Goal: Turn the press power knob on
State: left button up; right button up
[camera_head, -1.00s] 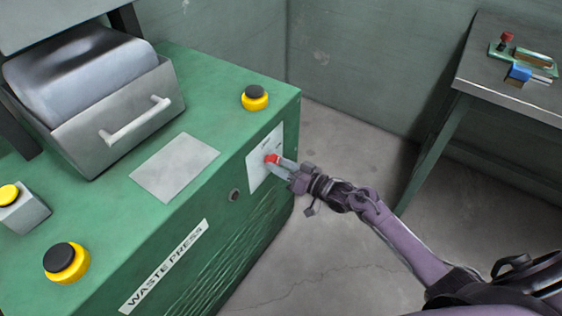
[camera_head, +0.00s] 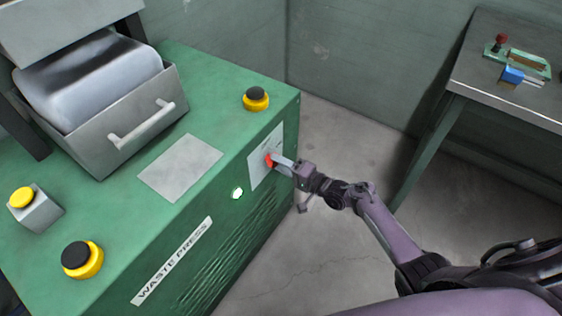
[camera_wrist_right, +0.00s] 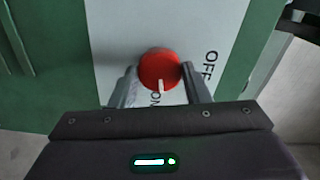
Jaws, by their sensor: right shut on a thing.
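The red power knob (camera_head: 269,160) sits on a white plate (camera_head: 258,172) on the side of the green waste press (camera_head: 205,215). My right gripper (camera_head: 277,161) is shut on the knob. In the right wrist view the knob (camera_wrist_right: 160,69) lies between the two fingers of the right gripper (camera_wrist_right: 158,80). A round lamp (camera_head: 237,193) on the press glows white-green. My left gripper is out of view.
Black-and-yellow buttons (camera_head: 256,99) (camera_head: 82,260) stand on the press top, beside a grey bin with a handle (camera_head: 140,125) and a small box with a yellow button (camera_head: 35,207). A metal table (camera_head: 505,85) stands at right. The floor between is clear.

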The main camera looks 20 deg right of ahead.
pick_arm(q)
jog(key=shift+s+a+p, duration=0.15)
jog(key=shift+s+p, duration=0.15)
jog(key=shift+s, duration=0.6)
pick_arm(e)
jog(key=shift+m, duration=1.1)
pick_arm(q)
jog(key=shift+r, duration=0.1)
pick_arm(e)
jog(key=o, duration=1)
pick_arm(q)
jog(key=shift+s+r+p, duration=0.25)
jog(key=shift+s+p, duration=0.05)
jog(key=shift+p, duration=0.15)
pick_arm(e)
jog(key=v, duration=0.7)
jog(key=shift+s+d, duration=0.25)
jog(key=shift+s, duration=0.1)
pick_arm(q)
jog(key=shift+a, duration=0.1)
pick_arm(e)
jog(key=shift+f, duration=0.1)
